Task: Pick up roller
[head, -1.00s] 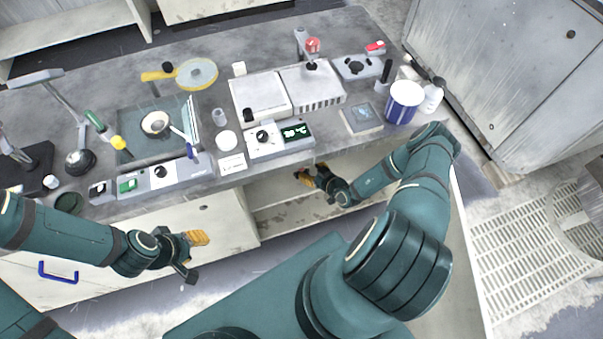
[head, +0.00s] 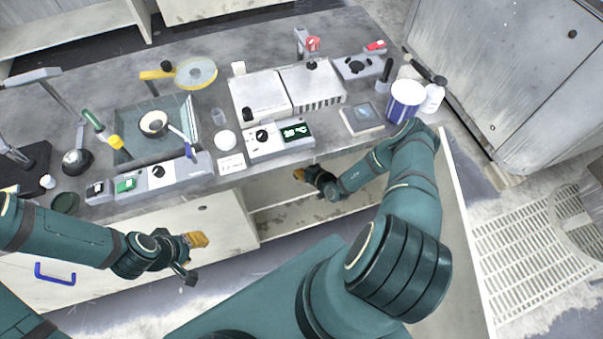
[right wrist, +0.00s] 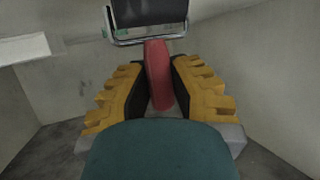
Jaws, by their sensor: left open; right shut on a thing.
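The roller shows in the right wrist view, with a red handle (right wrist: 157,72), a bent metal frame and a dark cylinder (right wrist: 150,12) at the top edge. My right gripper (right wrist: 161,66) has its yellow-backed fingers on both sides of the red handle and is shut on it. In the head view my right gripper (head: 303,175) is inside the open cabinet under the bench; the roller cannot be made out there. My left gripper (head: 193,259) is open and empty in front of the bench's closed front, far from the roller.
The cabinet's open interior (head: 280,218) has pale walls and a shelf close around the right gripper. The bench top (head: 340,30) above carries instruments, a blue-striped tub (head: 404,102) and a white bottle (head: 432,98). A blue handle (head: 55,274) sticks out at left.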

